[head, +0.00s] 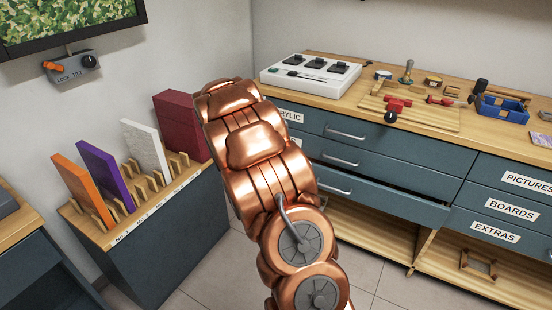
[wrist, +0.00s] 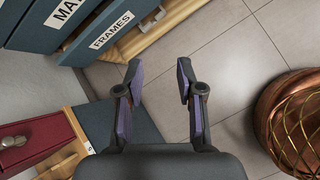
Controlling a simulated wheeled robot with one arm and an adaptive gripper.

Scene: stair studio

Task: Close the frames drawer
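The frames drawer (wrist: 103,32), dark blue-grey with a white FRAMES label, shows at the upper left of the wrist view. The head view does not show my gripper.
A rack (head: 190,185) with upright coloured boards stands at the left. The worktop (head: 440,150) holds a white control box (head: 310,75), tools and a blue tray (head: 503,108). Open tiled floor (wrist: 235,50) lies in front of the drawers. Other drawers, such as EXTRAS (head: 496,232), look shut.

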